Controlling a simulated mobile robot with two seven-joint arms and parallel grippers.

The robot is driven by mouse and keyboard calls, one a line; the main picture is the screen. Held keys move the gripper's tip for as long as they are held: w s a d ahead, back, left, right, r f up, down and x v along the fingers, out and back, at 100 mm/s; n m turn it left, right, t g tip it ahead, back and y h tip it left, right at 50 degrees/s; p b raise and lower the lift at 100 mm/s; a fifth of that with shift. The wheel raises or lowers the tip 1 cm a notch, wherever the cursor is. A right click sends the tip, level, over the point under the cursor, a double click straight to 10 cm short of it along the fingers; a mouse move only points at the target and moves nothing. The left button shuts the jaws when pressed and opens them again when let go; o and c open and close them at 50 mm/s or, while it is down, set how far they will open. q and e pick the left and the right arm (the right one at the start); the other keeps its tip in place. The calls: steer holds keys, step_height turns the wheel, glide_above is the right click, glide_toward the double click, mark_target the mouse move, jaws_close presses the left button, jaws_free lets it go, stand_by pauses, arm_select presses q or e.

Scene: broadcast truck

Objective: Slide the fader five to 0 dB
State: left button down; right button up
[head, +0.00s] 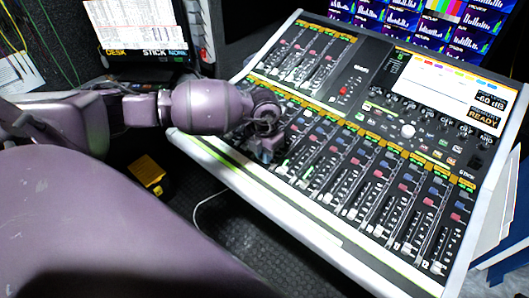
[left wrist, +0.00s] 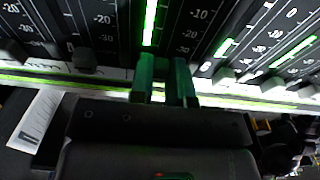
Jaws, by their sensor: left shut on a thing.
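The mixing console (head: 275,198) fills the right of the head view, with a lower row of several channel faders. My left gripper (head: 267,150) is at the left end of this row, near the console's front edge. In the left wrist view, my left gripper (left wrist: 165,88) is shut at the low end of a fader track with a lit green strip (left wrist: 150,22). The fingers hide the fader cap between them. I cannot read this fader's number. A dark fader cap (left wrist: 85,60) stands to the left and a pale one (left wrist: 224,76) to the right. My right gripper is not in view.
Neighbouring faders stand close on both sides of the fingers. The console's screen (head: 428,82) shows "-60 dB" and "READY" beside it. A yellow box (head: 147,172) lies on the dark floor left of the console. Monitors (head: 400,22) stand behind it.

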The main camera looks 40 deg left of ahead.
arm_select(q)
steer(key=w, duration=0.2)
steer(key=w+b, duration=0.1)
steer(key=w, duration=0.1)
steer(key=w+b, duration=0.1)
steer(key=w, duration=0.1)
steer(key=shift+w+d+r, duration=0.2)
steer(key=shift+d+r, duration=0.05)
steer(key=shift+r, duration=0.05)
steer(key=shift+w+r, duration=0.15)
steer(key=shift+w, duration=0.2)
steer(key=c, duration=1.4)
jaws_free()
steer(key=shift+o, duration=0.2)
steer(key=shift+r, duration=0.15)
step_height(320, 180, up, 11)
steer(key=p, duration=0.1)
steer(key=shift+f, duration=0.2)
